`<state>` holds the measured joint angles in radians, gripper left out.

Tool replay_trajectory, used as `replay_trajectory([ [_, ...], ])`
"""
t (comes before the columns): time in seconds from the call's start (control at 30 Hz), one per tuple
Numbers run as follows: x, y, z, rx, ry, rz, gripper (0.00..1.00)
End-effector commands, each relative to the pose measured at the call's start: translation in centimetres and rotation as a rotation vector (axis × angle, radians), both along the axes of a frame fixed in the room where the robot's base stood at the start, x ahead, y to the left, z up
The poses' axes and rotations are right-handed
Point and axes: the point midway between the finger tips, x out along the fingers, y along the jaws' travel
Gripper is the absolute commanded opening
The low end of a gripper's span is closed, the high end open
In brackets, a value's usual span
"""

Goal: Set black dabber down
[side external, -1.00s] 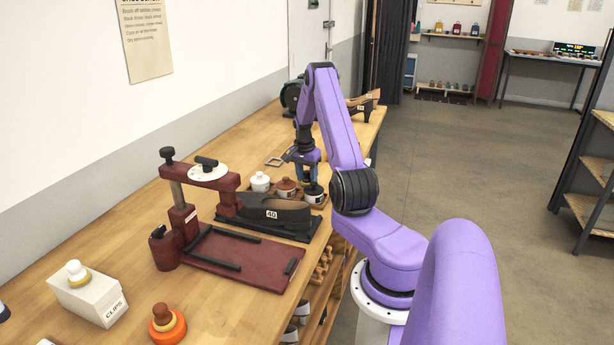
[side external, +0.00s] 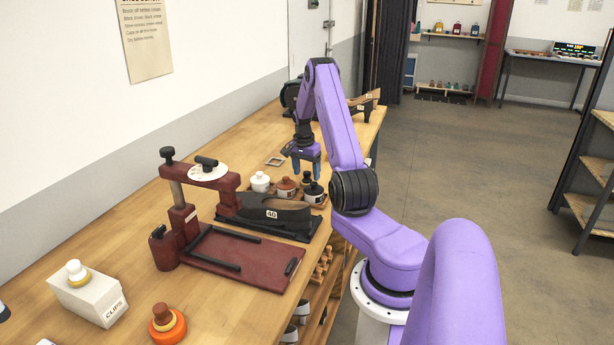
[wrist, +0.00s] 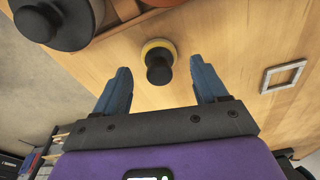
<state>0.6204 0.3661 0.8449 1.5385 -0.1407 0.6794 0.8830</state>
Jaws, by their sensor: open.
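The black dabber (wrist: 158,66), a black knob over a yellow collar, stands on the bare wooden bench in the wrist view. It shows between and beyond my two blue fingertips, apart from both. In the side view, the dabber (side external: 307,178) is small and partly hidden behind the black-lidded jar (side external: 314,194). My gripper (side external: 306,168) is open and empty, above the dabber; its spread fingers also show in the wrist view (wrist: 162,88).
White-lidded (side external: 260,182) and brown-lidded (side external: 286,188) jars stand beside the black one. A dark shoe (side external: 270,207) and red press (side external: 240,258) lie nearer. A square frame (wrist: 284,76) lies on the bench.

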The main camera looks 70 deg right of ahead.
Motion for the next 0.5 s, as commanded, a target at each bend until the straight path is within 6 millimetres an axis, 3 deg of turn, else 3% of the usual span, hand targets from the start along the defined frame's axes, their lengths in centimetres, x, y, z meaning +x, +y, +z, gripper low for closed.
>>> replay_trajectory([
  [0.3,0.2,0.7,6.5,-0.004,-0.002,0.0,0.72],
  [0.5,0.2,1.1,9.0,-0.001,-0.001,-0.001,0.72],
])
